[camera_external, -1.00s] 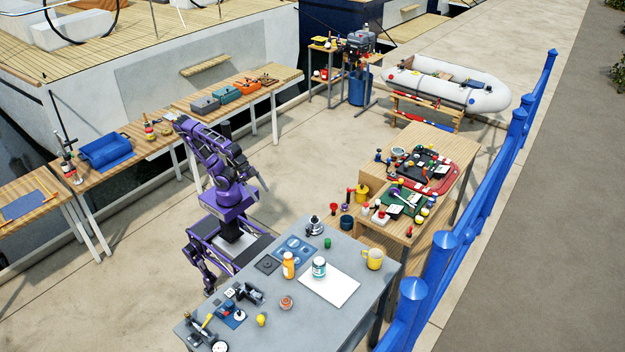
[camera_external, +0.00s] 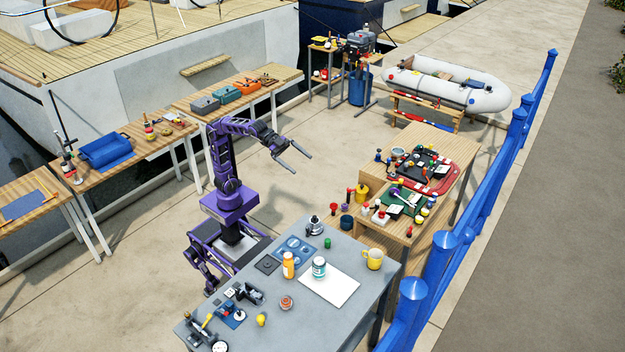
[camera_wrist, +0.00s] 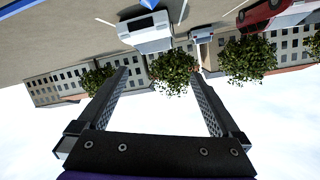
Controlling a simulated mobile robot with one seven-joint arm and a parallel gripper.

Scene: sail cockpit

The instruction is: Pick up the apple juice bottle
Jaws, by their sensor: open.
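An orange bottle with a white cap (camera_external: 288,265), which looks like the apple juice bottle, stands upright on the grey table (camera_external: 345,322). A white and teal jar (camera_external: 319,268) stands just to its right. My gripper (camera_external: 302,162) is open and empty, raised in the air well above and behind the grey table, apart from the bottle. In the wrist view my gripper (camera_wrist: 160,100) shows two spread fingers with nothing between them. The bottle is not in the wrist view, which shows sky, buildings and vehicles upside down.
On the grey table are a yellow mug (camera_external: 373,259), a white sheet (camera_external: 335,290), a blue tray (camera_external: 294,248), a kettle-like item (camera_external: 315,226) and a small orange-red jar (camera_external: 286,302). A cluttered wooden table (camera_external: 440,150) stands behind. A blue railing (camera_external: 470,222) runs along the right.

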